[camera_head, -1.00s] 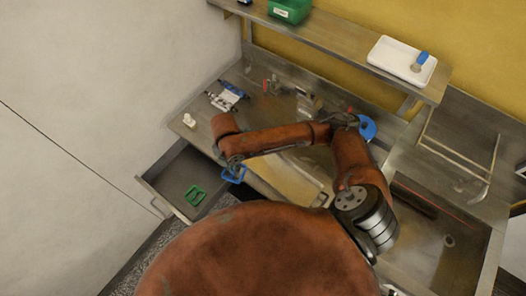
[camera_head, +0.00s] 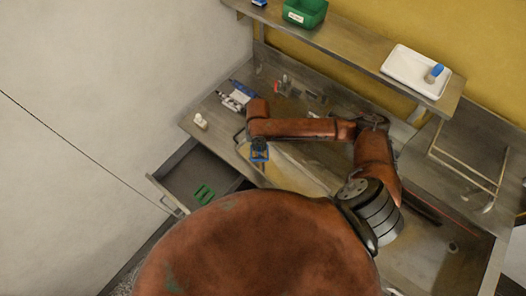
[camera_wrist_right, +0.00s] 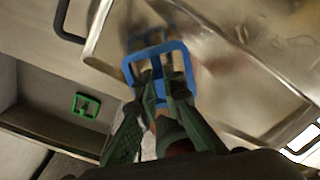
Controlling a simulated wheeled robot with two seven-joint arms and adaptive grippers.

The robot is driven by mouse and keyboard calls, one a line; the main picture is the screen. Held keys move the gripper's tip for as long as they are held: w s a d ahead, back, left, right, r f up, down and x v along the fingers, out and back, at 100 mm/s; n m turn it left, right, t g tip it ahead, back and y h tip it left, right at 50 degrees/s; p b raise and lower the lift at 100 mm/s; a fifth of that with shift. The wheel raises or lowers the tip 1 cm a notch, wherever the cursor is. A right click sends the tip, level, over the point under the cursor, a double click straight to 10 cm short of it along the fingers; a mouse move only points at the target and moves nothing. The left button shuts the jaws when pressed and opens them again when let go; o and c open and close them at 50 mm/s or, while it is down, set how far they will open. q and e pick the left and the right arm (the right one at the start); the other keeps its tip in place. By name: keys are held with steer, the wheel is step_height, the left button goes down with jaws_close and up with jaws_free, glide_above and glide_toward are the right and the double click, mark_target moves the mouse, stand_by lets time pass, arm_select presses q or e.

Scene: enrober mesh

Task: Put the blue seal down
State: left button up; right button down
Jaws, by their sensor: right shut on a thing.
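The blue seal (camera_head: 260,155) is a small square frame. My right gripper (camera_head: 258,144) is shut on it, at the front edge of the counter beside the open drawer. In the right wrist view, the fingers (camera_wrist_right: 160,88) grip the near side of the blue seal (camera_wrist_right: 157,50), over a shiny metal surface (camera_wrist_right: 225,75). A dark reflection or shadow shows just beyond it; I cannot tell whether they touch. A green seal (camera_head: 204,194) lies in the drawer (camera_head: 180,170), and also shows in the wrist view (camera_wrist_right: 86,105). My left gripper is not in view.
Blue-and-white packets (camera_head: 237,95) and a small white item (camera_head: 200,121) stand on the counter's left. A shelf above holds a green bin (camera_head: 305,12) and a white tray (camera_head: 402,66) with a blue-topped item. A sink (camera_head: 425,245) is at the right.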

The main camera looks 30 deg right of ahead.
mark_target(263, 156)
steer(key=shift+w+d+f, duration=0.1)
steer(key=shift+d+f, duration=0.7)
steer(key=shift+f, duration=0.2)
steer(key=shift+d+f+p, duration=0.15)
steer(key=shift+f+p, duration=0.35)
steer(key=shift+f, duration=1.2)
steer(key=shift+f, duration=0.15)
steer(key=c, duration=2)
jaws_free()
steer(key=shift+c, duration=0.2)
step_height(263, 156, up, 12)
steer(key=b, duration=0.1)
steer(key=shift+r, duration=0.2)
